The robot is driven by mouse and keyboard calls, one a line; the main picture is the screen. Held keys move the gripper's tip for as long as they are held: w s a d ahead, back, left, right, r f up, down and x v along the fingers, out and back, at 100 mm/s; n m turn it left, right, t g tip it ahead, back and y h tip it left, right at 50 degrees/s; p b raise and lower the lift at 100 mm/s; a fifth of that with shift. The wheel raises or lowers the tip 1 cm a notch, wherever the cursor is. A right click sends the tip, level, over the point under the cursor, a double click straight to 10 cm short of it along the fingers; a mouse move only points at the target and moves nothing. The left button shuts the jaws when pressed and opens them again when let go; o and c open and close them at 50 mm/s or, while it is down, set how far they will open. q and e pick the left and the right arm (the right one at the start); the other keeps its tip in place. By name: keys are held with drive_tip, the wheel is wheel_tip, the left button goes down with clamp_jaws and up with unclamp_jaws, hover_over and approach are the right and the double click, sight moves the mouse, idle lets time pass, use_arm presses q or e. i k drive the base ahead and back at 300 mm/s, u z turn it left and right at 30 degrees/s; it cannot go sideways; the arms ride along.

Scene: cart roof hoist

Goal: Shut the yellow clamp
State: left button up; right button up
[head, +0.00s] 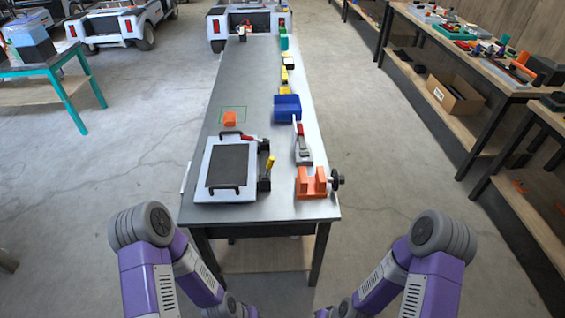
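The yellow clamp (268,165) sits at the right edge of a pale framed panel (200,183) on the long workbench. Its yellow handle stands up, tilted slightly, above a dark base. A second clamp with a red handle (249,138) lies low at the panel's far right corner. The panel has a dark centre and a black handle at its near and far ends. My purple arms reach down to the bottom edge. Neither gripper shows, and both are well short of the clamp in the picture.
An orange vise (312,184) stands right of the panel, with a grey-and-red tool (301,145) behind it. The bench top (240,75) is clear at far left. Shelves line the right side.

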sight(271, 160)
drive_tip(key=z, duration=1.25)
drive_tip(key=i, duration=0.7)
drive_tip(key=u, duration=0.75)
